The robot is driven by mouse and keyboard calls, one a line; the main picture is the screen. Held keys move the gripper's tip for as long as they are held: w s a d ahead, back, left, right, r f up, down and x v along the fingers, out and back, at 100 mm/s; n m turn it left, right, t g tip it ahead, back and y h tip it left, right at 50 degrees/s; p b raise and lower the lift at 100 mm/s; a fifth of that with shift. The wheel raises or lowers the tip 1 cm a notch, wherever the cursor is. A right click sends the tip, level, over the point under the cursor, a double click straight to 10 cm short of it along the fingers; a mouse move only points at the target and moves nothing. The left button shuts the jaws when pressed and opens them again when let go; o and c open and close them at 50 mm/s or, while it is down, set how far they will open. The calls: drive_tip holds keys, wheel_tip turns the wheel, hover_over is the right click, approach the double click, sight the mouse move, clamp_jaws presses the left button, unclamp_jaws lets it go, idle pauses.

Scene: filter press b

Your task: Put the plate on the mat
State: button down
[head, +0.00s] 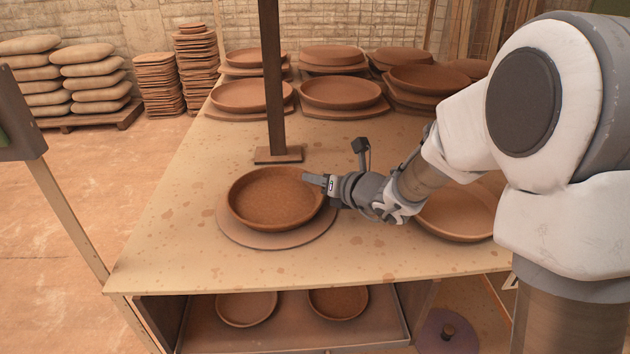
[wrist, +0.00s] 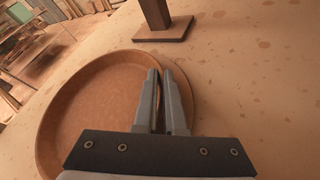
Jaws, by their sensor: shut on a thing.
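A round brown clay plate (head: 275,199) with a raised rim is over a flat round mat (head: 290,239) on the table. The mat shows as a crescent below and to the right of the plate. Whether the plate touches the mat or hangs just above it, I cannot tell. My gripper (head: 318,181) is shut on the plate's right rim. In the wrist view my gripper's fingers (wrist: 163,88) pinch the rim, and the plate (wrist: 95,110) spreads out to their left. A thin strip of the mat (wrist: 190,92) shows to the right of the fingers.
A dark post on a square base (head: 279,155) stands just behind the plate. Another plate (head: 455,212) lies to the right, partly behind my arm. Several plates (head: 340,92) stand at the back of the table. A shelf below holds two plates (head: 338,302). The table's left front is clear.

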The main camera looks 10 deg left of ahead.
drive_tip(key=shift+f, duration=0.1)
drive_tip(key=c, duration=1)
unclamp_jaws()
